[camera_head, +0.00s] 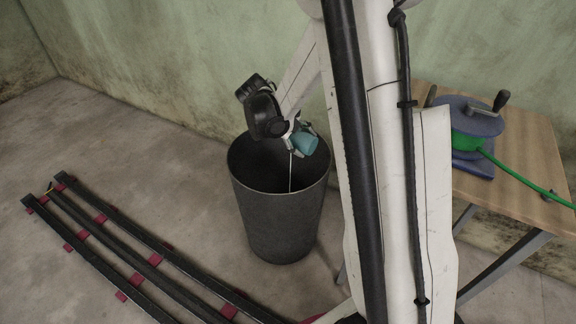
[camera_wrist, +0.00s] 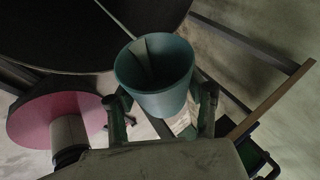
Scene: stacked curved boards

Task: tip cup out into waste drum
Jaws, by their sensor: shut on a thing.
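The teal cup (camera_head: 304,143) is held by my gripper (camera_head: 300,134) above the mouth of the dark waste drum (camera_head: 277,228). The cup is tipped well over. A thin pale line runs from its lip straight down into the drum, like a stream. In the wrist view the cup (camera_wrist: 165,98) sits between the two fingers of my gripper (camera_wrist: 163,112), with its rim towards the drum (camera_wrist: 60,30). A pale patch lies inside the cup along the drum side, where the thin line leaves it. The drum's bottom is not visible.
A wooden table (camera_head: 522,140) at right carries a blue and green reel (camera_head: 468,128) with a green cable (camera_head: 525,178). Dark rails (camera_head: 122,250) with red blocks lie on the floor at left. A stained green wall (camera_head: 170,60) stands behind the drum.

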